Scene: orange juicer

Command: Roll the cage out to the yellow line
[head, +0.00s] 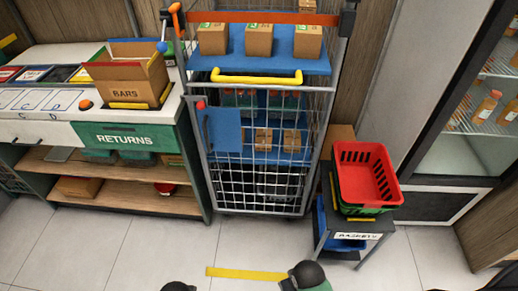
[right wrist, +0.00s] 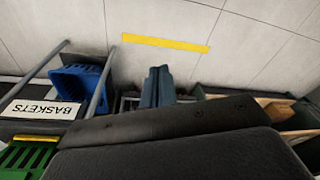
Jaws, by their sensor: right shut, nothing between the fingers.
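The wire roll cage (head: 212,178) stands upright against the back wall, between the returns counter and the basket stand. A yellow handle bar (head: 257,78) crosses its front above the mesh. An orange strap (head: 270,17) spans its top, and a blue plate (head: 222,130) hangs at its front left. The yellow line (head: 240,273) lies on the floor in front of the cage, apart from it. It also shows in the right wrist view (right wrist: 165,43). My right gripper (right wrist: 158,72) is shut and empty above the floor, short of the line in that view.
The returns counter (head: 130,141) stands close on the cage's left. A basket stand (head: 357,237) with a red basket (head: 366,178) is close on its right, and a glass-door cooler (head: 470,140) is farther right. The tiled floor (head: 130,250) in front is clear.

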